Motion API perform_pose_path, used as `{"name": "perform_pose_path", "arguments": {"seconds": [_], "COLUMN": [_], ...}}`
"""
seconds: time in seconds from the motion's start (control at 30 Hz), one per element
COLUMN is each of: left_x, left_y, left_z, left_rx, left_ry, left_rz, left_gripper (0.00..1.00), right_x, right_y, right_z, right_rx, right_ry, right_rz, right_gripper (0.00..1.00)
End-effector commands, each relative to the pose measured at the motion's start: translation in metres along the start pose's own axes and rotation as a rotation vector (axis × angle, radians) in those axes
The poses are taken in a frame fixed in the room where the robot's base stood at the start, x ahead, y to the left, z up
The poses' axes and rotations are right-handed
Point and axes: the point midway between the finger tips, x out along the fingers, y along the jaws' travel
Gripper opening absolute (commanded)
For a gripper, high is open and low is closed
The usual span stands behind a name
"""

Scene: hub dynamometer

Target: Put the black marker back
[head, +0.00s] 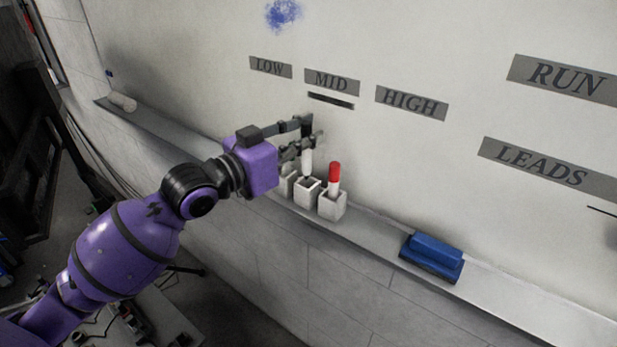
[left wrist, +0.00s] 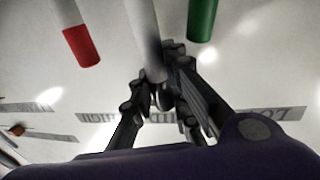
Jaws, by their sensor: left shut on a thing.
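The black marker (head: 307,162) has a white body and a dark upper end (head: 306,124). It is upright in my left gripper (head: 308,139), which is shut on it. Its lower end is at the mouth of the middle white cup (head: 307,192); I cannot tell whether it is inside or just above. In the left wrist view the white body (left wrist: 144,35) runs between the fingers, and the gripped end is mostly hidden. A red-capped marker (head: 334,178) stands in the right cup (head: 332,205). The left cup (head: 287,183) is partly hidden by my gripper. My right gripper is not in view.
A green-capped marker (left wrist: 203,17) shows close beside the fingers in the left wrist view. A blue eraser (head: 433,256) lies on the ledge (head: 379,238) to the right. The whiteboard behind has LOW, MID (head: 331,82) and HIGH labels, with a black stroke (head: 331,101) under MID.

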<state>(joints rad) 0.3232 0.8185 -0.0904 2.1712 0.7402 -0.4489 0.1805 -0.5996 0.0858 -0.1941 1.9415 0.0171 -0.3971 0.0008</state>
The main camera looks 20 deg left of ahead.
Motion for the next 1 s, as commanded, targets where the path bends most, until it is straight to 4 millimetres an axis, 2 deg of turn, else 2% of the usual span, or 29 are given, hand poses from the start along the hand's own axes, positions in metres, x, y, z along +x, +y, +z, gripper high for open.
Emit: {"name": "perform_pose_path", "arguments": {"seconds": [0.17, 0.43, 0.9, 0.93, 1.0], "left_x": [0.000, 0.000, 0.000, 0.000, 0.000], "left_y": [0.000, 0.000, 0.000, 0.000, 0.000], "left_z": [0.018, 0.059, 0.068, 0.068, 0.067], "left_rx": [0.000, 0.001, 0.002, 0.002, 0.002], "left_ry": [0.001, 0.002, 0.004, 0.004, 0.005], "left_rz": [0.000, 0.000, 0.000, 0.000, 0.000], "left_gripper": [0.00, 0.00, 0.00, 0.18, 0.23], "right_x": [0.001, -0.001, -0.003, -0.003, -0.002], "right_y": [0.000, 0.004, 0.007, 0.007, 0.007], "right_z": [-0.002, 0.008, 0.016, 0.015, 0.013], "right_rx": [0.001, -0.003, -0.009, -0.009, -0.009], "right_ry": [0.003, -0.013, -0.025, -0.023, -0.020], "right_rz": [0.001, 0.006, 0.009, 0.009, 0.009], "right_gripper": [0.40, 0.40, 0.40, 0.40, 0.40]}}
